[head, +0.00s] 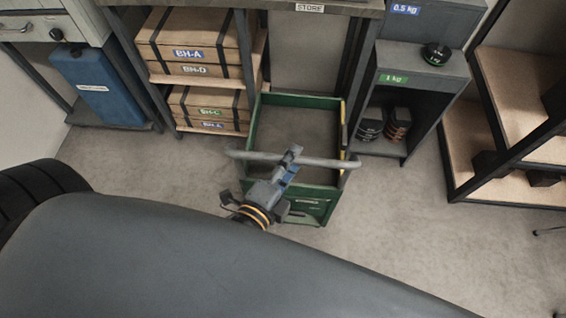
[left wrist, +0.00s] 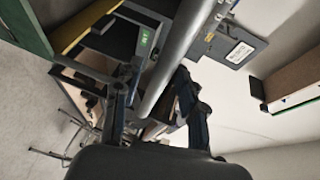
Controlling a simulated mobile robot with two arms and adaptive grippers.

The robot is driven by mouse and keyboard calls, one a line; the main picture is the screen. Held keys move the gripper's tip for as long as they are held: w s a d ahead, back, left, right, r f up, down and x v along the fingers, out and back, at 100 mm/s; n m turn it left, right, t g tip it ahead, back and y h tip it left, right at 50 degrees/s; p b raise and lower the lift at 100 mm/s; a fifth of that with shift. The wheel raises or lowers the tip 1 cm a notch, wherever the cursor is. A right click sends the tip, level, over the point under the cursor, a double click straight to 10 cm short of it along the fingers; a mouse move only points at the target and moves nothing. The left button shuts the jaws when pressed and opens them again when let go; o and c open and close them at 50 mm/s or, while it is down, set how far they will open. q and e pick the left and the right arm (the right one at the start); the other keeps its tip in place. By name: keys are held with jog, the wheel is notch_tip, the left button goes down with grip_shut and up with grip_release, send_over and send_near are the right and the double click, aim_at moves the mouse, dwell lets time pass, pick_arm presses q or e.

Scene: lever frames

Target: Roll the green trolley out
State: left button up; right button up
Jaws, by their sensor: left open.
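The green trolley (head: 318,208), an open-topped box with a grey bar handle (head: 325,162) across its near side, stands on the floor between the shelves. My right gripper is not in view.
A shelf with strapped boxes (head: 195,32) stands left of the trolley, and a grey cabinet (head: 423,62) with weights stands right. A blue canister (head: 103,88) is at far left, a wooden-shelved rack (head: 520,85) at far right. The floor (head: 390,220) right of the trolley's front is clear.

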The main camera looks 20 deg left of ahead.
pick_arm(q)
jog(key=v, duration=0.6)
dwell(0.6)
